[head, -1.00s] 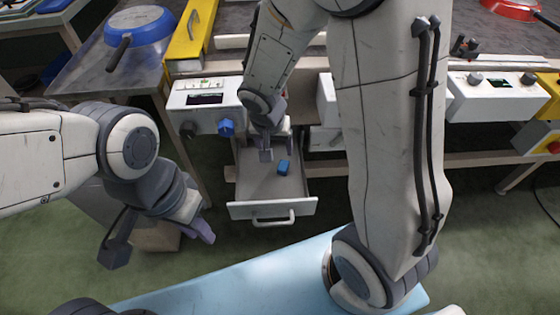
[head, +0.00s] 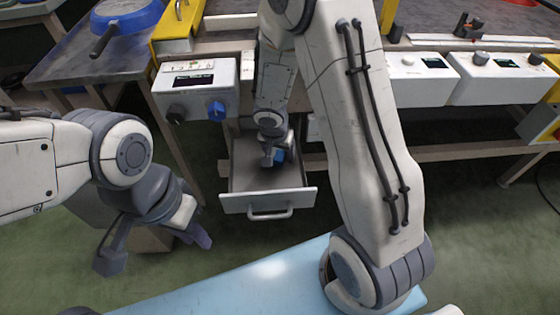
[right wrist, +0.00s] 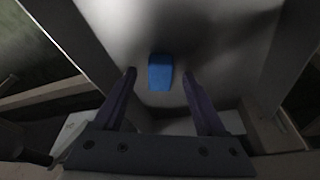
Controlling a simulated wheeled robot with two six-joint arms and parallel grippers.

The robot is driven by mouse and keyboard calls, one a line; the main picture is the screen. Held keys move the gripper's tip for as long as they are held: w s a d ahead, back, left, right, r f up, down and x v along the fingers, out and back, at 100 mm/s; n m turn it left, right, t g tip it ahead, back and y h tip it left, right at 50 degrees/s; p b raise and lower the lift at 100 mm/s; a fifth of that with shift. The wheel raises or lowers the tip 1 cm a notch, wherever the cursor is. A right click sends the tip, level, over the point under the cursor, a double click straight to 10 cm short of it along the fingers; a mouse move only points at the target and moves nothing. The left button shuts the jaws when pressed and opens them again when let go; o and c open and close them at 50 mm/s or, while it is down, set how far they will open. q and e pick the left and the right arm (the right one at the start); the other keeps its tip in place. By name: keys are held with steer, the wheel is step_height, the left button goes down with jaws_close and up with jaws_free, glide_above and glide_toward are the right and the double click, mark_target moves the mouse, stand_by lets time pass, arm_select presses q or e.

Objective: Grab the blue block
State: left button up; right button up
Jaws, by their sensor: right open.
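The blue block (head: 280,156) lies in the open drawer (head: 268,202), partly hidden by my right gripper (head: 270,160) in the head view. In the right wrist view the blue block (right wrist: 160,73) lies on the drawer floor. It appears ahead of my right gripper (right wrist: 158,76), in line with the gap between the fingers. The right fingers are apart and hold nothing. My left gripper (head: 154,250) has its fingers spread wide and empty, left of the drawer above the floor.
A control box with a blue knob (head: 197,88) sits above and left of the drawer. Drawer walls (right wrist: 270,65) flank my right gripper. More control boxes (head: 498,77) line the bench at right.

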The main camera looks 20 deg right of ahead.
steer(key=shift+f, duration=0.25)
jaws_close()
steer(key=shift+r, duration=0.15)
